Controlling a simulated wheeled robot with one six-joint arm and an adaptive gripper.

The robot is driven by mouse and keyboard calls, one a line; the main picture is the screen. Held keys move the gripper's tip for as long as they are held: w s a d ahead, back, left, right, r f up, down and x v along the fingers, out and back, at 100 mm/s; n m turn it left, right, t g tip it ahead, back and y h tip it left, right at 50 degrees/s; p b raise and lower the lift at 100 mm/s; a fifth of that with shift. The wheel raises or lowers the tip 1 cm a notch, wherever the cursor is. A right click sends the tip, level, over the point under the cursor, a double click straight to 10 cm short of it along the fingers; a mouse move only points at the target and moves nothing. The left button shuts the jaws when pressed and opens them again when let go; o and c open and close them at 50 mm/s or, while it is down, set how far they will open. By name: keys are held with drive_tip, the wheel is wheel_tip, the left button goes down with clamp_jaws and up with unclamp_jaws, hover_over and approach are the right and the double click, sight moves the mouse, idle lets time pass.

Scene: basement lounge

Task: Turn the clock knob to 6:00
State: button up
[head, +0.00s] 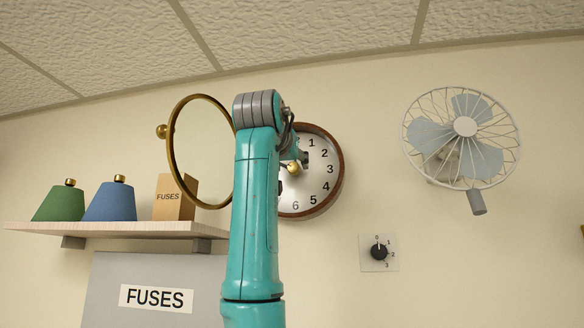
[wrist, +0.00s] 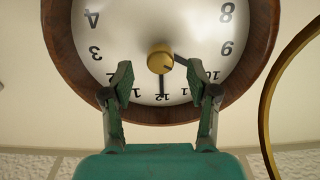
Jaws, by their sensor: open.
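The round clock (head: 326,199) has a wooden rim and white face and hangs on the wall, partly hidden by my arm in the head view. It shows upside down in the wrist view (wrist: 62,62). Its brass knob (wrist: 160,59) sits at the face's centre. A long thin hand points at 12 and a shorter dark hand points toward 10. My gripper (wrist: 160,82) is open, its green fingers spread in front of the face, on the 12 side of the knob in the picture. Nothing is between the fingers; I cannot tell whether they touch the face.
A brass-framed round mirror (head: 172,150) hangs close left of my arm. A wall fan (head: 465,126) and a dial switch (head: 379,252) are to the right. A shelf (head: 120,229) holds lampshades and a fuses box (head: 168,198), above a grey fuses panel (head: 200,275).

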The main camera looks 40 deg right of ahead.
sight(293, 168)
drive_tip(key=shift+x, duration=1.3)
drive_tip(key=shift+c, duration=0.2)
